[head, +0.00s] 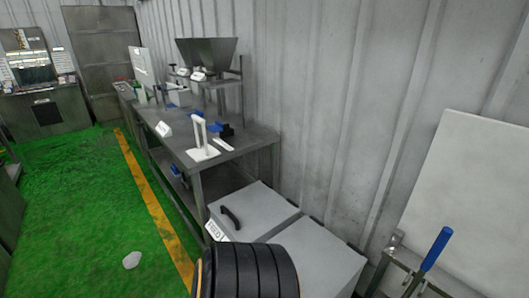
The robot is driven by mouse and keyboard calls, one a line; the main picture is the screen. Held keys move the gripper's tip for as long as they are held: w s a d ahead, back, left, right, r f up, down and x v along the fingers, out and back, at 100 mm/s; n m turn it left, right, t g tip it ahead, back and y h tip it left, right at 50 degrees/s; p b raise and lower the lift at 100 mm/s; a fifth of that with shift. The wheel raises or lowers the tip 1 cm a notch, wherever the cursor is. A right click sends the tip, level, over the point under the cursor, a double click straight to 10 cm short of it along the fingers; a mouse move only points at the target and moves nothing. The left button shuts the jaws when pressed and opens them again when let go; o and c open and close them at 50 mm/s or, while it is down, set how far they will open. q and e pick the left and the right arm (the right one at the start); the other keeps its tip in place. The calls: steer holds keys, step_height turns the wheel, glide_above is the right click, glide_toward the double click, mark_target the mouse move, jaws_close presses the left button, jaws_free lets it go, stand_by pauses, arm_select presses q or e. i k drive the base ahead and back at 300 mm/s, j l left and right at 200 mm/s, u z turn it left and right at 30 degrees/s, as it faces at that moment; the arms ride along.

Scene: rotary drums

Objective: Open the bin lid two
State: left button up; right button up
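Two grey bin lids lie side by side against the wall at the lower middle. The left lid (254,207) looks shut, with a black curved handle (230,217) near its front edge and a white label on the front below. The right lid (325,258) also looks flat and shut, and I see no handle on it. I cannot tell which is lid two. A black ribbed round shape (252,270) hides part of the bins' front; I cannot tell what it is. Neither of my grippers is in view.
A metal workbench (240,144) with a white stand (201,139) and hoppers (207,52) stands behind the bins. A blue-handled lever (437,248) and a pale panel (465,190) are at the right.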

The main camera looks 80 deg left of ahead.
mark_target(250, 213)
steer(key=u, duration=2.65)
